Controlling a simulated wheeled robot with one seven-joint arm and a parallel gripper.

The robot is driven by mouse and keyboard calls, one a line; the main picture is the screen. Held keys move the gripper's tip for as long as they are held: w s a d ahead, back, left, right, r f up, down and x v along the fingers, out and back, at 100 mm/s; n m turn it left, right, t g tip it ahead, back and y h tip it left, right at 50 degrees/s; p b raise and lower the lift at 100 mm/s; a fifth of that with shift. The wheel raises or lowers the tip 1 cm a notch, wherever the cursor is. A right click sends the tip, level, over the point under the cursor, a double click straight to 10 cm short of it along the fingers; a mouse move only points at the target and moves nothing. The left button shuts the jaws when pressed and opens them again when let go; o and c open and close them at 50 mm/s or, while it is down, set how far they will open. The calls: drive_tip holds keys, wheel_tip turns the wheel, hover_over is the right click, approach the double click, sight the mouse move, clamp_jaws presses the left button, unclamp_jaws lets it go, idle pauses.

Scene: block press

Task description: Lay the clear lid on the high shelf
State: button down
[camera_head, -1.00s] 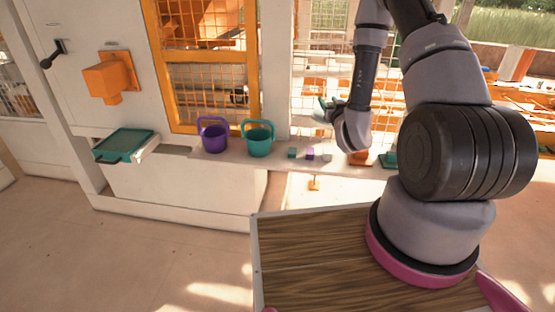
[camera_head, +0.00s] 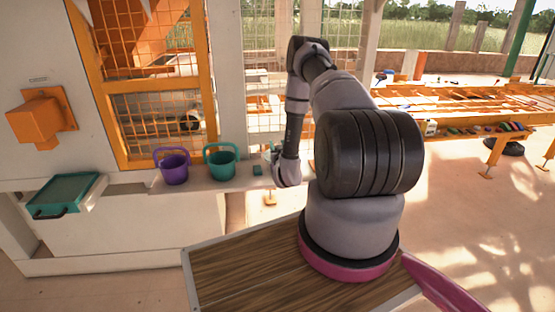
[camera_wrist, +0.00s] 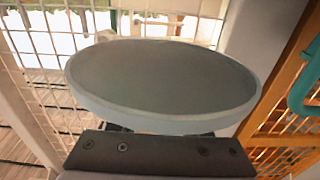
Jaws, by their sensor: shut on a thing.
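My gripper (camera_wrist: 160,132) is shut on the rim of a round, pale grey, see-through lid (camera_wrist: 165,78) in the wrist view. The lid is tilted and fills the middle of that view, with its near edge at my fingers. In the head view my wrist hangs down just right of the teal bucket, and my gripper is mostly hidden there. I cannot pick out the high shelf in either view.
A purple bucket (camera_head: 173,168) and a teal bucket (camera_head: 221,163) stand on a pale ledge (camera_head: 200,186). A teal tray (camera_head: 63,194) sits at left below an orange box (camera_head: 38,120). An orange-framed mesh panel (camera_head: 151,131) rises behind. Orange benches (camera_head: 470,97) stand at right.

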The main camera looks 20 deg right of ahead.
drive_tip(key=shift+d+f, duration=0.1)
drive_tip(key=shift+f, duration=2.3)
drive_tip(key=shift+f, duration=0.1)
drive_tip(key=shift+c, duration=1.9)
unclamp_jaws()
